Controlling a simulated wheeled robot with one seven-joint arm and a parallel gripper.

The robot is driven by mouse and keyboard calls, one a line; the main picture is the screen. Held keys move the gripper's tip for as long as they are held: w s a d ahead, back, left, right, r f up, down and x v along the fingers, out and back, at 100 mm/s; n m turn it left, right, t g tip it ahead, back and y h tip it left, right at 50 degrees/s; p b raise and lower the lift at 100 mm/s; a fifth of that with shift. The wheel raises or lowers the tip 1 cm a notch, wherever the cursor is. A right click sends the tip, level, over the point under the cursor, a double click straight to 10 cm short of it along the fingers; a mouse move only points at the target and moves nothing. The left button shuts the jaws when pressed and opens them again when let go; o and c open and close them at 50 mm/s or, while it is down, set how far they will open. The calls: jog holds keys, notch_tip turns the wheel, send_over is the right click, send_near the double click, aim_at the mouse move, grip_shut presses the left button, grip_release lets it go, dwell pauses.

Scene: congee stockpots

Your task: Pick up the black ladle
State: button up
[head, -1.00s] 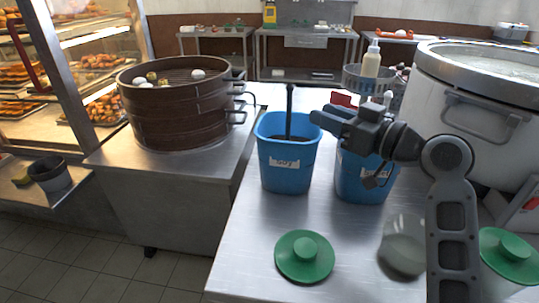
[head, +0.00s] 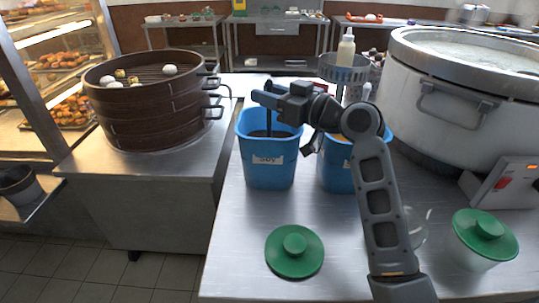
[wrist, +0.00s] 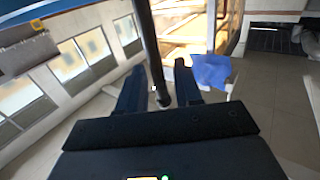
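The black ladle (head: 268,122) stands upright in the left blue bucket (head: 267,170), which has a label on its front. Only its handle shows; its lower end is hidden in the bucket. My gripper (head: 258,93) is level at the top of the handle, above the bucket. In the wrist view the ladle's handle (wrist: 153,52) runs between the two fingers of my gripper (wrist: 158,84), with a gap visible on each side. The fingers are open.
A second blue bucket (head: 336,172) stands to the right, partly behind my arm. A green lid (head: 294,252) lies in front; a green-lidded container (head: 484,240) and a large stockpot (head: 470,105) are at the right. A brown steamer (head: 150,105) stands left.

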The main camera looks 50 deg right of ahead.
grip_shut()
jog(key=shift+r, duration=0.15)
dwell(0.5)
notch_tip(320, 180, up, 20)
jog(key=p, duration=1.2)
jog(key=shift+r, duration=0.15)
